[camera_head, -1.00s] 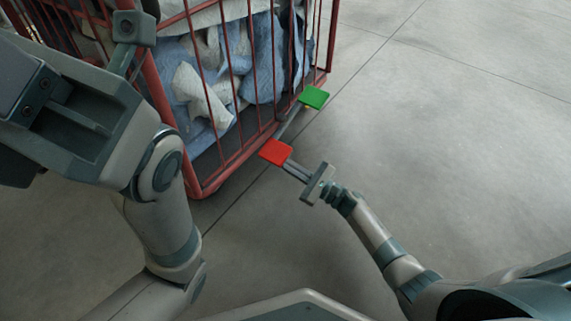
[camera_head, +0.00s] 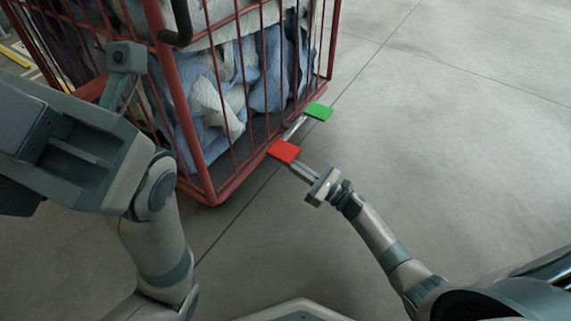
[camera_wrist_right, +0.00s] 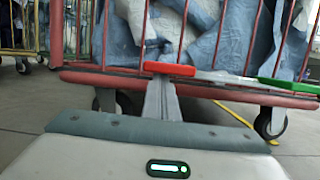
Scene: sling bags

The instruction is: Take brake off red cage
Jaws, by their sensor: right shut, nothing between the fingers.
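The red cage (camera_head: 208,188) is a wire roll cage filled with blue and white cloth. It fills the upper left of the head view and the top of the right wrist view (camera_wrist_right: 100,78). A red pedal (camera_head: 284,151) and a green pedal (camera_head: 319,112) stick out at its lower edge, joined by a metal bar. My right gripper (camera_head: 296,166) is shut and empty, its tips right at the red pedal. In the right wrist view the fingers (camera_wrist_right: 160,92) end just under the red pedal (camera_wrist_right: 168,68); contact is unclear. My left arm shows at left, but its fingers do not.
Castors (camera_wrist_right: 270,122) stand under the cage. A yellow-framed trolley (camera_wrist_right: 20,35) is at far left in the right wrist view. A yellow floor line (camera_wrist_right: 232,113) runs behind the cage base. The grey floor right of the cage is clear.

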